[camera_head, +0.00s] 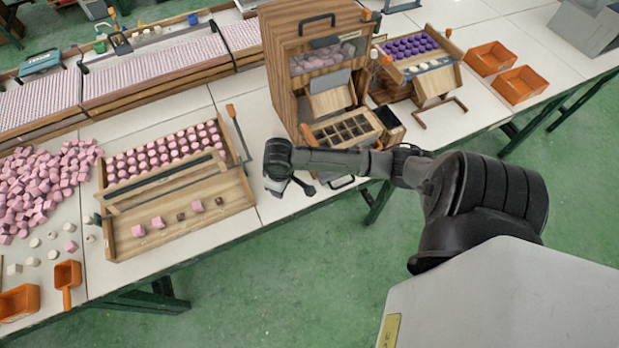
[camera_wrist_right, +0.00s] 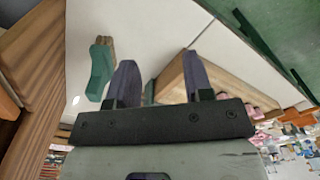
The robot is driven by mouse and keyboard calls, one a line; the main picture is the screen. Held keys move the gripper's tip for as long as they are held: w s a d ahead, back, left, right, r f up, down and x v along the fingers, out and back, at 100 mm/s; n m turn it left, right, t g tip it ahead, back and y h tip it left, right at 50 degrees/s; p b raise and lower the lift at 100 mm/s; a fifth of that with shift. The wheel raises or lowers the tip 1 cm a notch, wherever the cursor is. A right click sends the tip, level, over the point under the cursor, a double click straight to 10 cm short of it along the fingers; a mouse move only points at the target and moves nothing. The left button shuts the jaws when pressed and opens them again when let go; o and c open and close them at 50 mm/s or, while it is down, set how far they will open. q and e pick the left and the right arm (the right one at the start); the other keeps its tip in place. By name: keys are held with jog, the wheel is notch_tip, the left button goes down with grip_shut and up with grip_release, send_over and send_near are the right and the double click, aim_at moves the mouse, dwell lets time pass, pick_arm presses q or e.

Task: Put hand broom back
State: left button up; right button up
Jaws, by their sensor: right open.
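The hand broom (camera_wrist_right: 102,68), green with a tan-brown end, lies on the white tabletop in the right wrist view. My right gripper (camera_wrist_right: 165,75) is open, and nothing shows held between its fingers. The broom is to the left of the left finger and apart from it. In the head view my right gripper (camera_head: 290,186) is low over the table between the wooden tray and the wooden cabinet. The arm and gripper cover that spot, so I cannot make out the broom clearly there. My left gripper is not in view.
A wooden tray (camera_head: 180,229) with pink pieces stands to the gripper's left. The wooden cabinet (camera_head: 283,80) stands behind it, with a compartment tray (camera_head: 372,138) in front. Orange bins (camera_head: 520,86) are at the far right. The table's front edge is close to the gripper.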

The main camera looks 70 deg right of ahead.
jog(key=s+a+f+n+t, duration=0.1)
jog(key=s+a+n, duration=0.1)
jog(key=s+a, duration=0.75)
jog(key=s+a+r+t, duration=0.2)
jog(key=s+a+r, duration=0.3)
jog(key=s+a, duration=0.1)
jog(key=shift+s+a+r+n, duration=0.15)
jog(key=shift+s+a+n, duration=0.15)
jog(key=shift+s+a, duration=0.15)
